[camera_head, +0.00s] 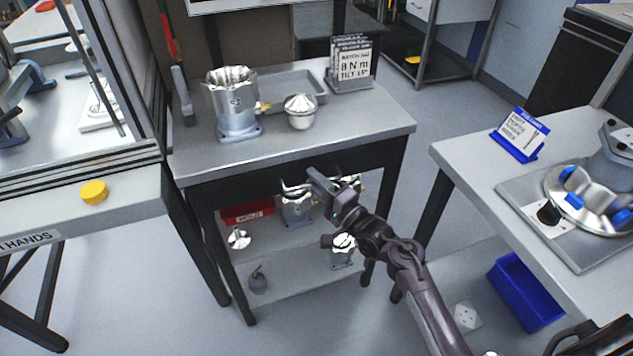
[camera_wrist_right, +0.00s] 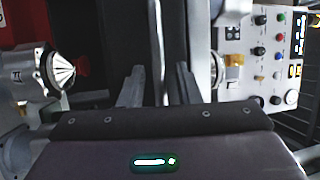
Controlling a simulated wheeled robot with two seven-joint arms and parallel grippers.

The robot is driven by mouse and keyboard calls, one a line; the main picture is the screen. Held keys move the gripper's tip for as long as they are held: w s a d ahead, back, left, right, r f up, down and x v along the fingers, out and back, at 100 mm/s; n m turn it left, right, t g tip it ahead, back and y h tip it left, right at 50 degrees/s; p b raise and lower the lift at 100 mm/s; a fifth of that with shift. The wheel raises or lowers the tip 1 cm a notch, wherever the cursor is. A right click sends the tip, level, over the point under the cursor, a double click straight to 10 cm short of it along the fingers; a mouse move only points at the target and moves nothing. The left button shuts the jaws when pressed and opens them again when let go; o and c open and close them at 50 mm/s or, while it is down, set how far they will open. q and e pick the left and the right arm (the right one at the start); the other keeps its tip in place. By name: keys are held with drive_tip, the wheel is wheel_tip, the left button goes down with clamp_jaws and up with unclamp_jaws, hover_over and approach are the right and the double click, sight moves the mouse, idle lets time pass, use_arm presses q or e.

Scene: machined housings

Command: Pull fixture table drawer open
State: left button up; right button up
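The middle grey-topped table (camera_head: 300,150) has a dark front under its top; a separate drawer or handle is hard to make out there. My right gripper (camera_head: 322,186) is in front of that dark front, a little below the table's edge. In the right wrist view its two fingers (camera_wrist_right: 160,88) stand apart, with a thin bright upright bar (camera_wrist_right: 158,45) seen between and beyond them against a dark panel. I cannot tell whether the fingers touch it. My left gripper is not in view.
A metal housing (camera_head: 233,105), a domed part (camera_head: 300,112), a grey tray (camera_head: 283,87) and a sign (camera_head: 350,65) stand on the middle table. Its lower shelf holds a red bin (camera_head: 246,214) and metal parts. A right-hand table (camera_head: 470,165) stands close by, with a blue bin (camera_head: 525,290) below.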

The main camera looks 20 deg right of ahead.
clamp_jaws()
drive_tip(key=shift+s, duration=0.1)
drive_tip(key=s+p, duration=1.4)
drive_tip(key=s, duration=1.1)
drive_tip(key=shift+s+d, duration=0.35)
drive_tip(key=shift+d, duration=0.1)
drive_tip(key=shift+o, duration=0.6)
unclamp_jaws()
